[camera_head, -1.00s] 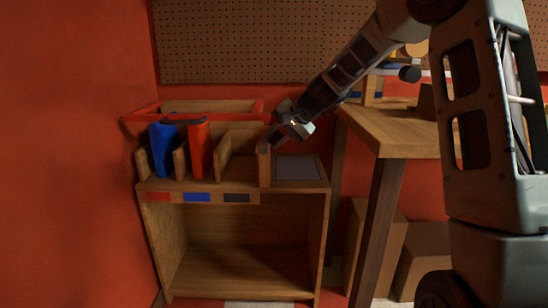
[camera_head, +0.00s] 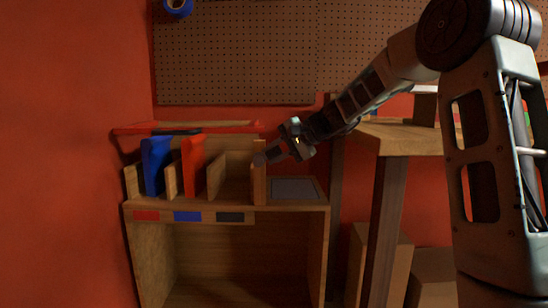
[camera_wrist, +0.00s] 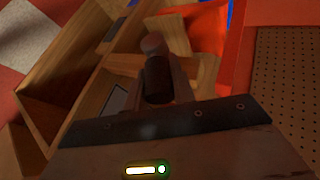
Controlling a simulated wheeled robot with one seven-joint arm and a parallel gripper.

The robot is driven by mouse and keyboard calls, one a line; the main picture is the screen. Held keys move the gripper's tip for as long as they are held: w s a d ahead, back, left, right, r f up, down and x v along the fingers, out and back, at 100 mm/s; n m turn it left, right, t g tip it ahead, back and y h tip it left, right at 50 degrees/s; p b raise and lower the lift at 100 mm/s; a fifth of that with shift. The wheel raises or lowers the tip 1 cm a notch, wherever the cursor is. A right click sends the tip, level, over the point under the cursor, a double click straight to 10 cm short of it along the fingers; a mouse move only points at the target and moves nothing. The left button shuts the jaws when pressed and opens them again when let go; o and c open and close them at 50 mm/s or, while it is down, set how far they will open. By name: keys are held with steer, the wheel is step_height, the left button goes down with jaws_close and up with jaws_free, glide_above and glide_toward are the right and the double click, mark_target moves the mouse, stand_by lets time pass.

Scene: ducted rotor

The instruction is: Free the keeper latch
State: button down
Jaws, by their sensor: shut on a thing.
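My gripper (camera_head: 272,155) is at the right end of a row of wooden dividers, beside the wooden end post (camera_head: 259,186). In the wrist view it is shut on a dark cylinder (camera_wrist: 157,80) with a rounded, paler end (camera_wrist: 152,45). This may be a part of the keeper latch, but I cannot tell for sure. A red rail (camera_head: 215,127) runs behind and above the dividers, its right end near my gripper. My fingertips and the contact are small and dark, so the grip is partly hidden.
A blue upright piece (camera_head: 156,167) and a red upright piece (camera_head: 194,168) stand between the dividers. A grey panel (camera_head: 295,188) lies on the cabinet top right of the post. A wooden table (camera_head: 405,138) stands to the right. The cabinet's open lower bay looks empty.

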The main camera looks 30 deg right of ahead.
mark_target(284, 147)
steer(key=shift+f, duration=0.1)
steer(key=c, duration=1.2)
jaws_free()
steer(key=shift+o, duration=0.2)
steer(key=p+v, duration=0.2)
steer(key=v, duration=0.4)
steer(key=shift+p+v, duration=0.3)
steer(key=shift+v, duration=0.45)
